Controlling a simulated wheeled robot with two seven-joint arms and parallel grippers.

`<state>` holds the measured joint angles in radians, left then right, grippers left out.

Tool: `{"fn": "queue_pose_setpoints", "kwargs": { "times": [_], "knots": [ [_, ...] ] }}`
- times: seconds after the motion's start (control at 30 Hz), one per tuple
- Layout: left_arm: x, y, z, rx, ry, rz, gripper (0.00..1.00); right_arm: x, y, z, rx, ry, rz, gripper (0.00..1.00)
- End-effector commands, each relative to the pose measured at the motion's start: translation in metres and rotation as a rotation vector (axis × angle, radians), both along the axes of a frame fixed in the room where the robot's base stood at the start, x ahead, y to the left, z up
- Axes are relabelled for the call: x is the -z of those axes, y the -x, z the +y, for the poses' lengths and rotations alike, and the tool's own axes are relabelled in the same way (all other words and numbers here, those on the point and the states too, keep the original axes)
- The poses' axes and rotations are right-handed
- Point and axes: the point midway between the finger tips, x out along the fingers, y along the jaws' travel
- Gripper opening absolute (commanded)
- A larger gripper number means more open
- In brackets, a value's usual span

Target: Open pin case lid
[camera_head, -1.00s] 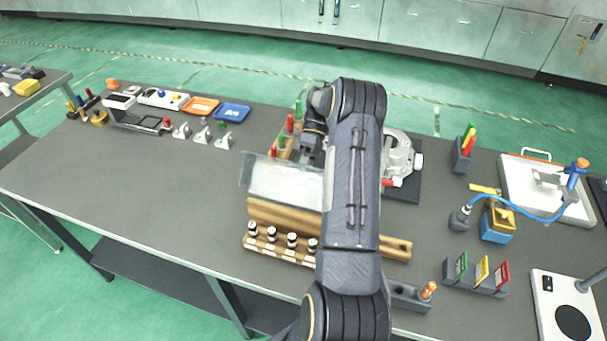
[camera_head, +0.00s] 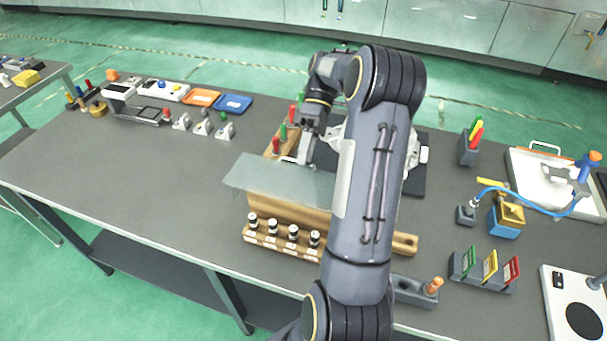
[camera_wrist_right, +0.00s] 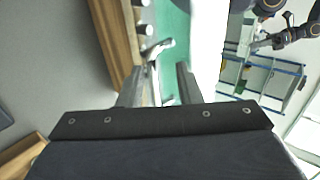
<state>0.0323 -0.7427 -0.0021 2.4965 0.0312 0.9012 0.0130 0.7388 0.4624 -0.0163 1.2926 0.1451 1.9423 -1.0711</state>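The pin case (camera_head: 290,212) is a long wooden box on the table's front half. Its translucent lid (camera_head: 275,180) stands off the wooden body, tilted, with its left edge sticking out past the case. My right gripper (camera_head: 304,150) is just behind the lid's far edge, pointing down; my forearm hides the case's right part. In the right wrist view its two fingers (camera_wrist_right: 158,88) are apart, with a small grey metal piece (camera_wrist_right: 155,50) seen beyond the gap. Contact with the lid cannot be told.
A row of black-and-white pins (camera_head: 283,234) stands along the case's front. A wooden rack with red and green handles (camera_head: 283,132) is behind it, near my gripper. A white metal casting (camera_head: 413,150) sits right of my arm. The table's left middle is clear.

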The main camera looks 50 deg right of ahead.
Motion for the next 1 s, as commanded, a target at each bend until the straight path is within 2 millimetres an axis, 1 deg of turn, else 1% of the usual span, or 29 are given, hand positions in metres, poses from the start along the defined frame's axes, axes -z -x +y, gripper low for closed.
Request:
{"fn": "queue_pose_setpoints", "kwargs": {
  "times": [0.03,0.2,0.4,0.6,1.0],
  "knots": [
    [0.007,0.0,0.0,0.0,0.0,0.0,0.41,-0.005,0.007,0.009,-0.001,0.002,-0.001,0.32],
    [0.017,0.0,0.0,0.0,0.0,0.0,0.41,-0.021,0.03,0.039,-0.002,0.001,-0.001,0.32],
    [0.023,0.0,0.0,0.0,0.0,0.0,0.41,-0.036,0.049,0.064,-0.002,-0.001,0.0,0.32],
    [0.025,0.0,0.0,0.0,0.0,0.0,0.41,-0.042,0.057,0.073,-0.002,-0.003,0.002,0.32],
    [0.025,0.0,0.0,0.0,0.0,0.0,0.41,-0.043,0.057,0.074,-0.001,-0.003,0.001,0.32]
  ]
}}
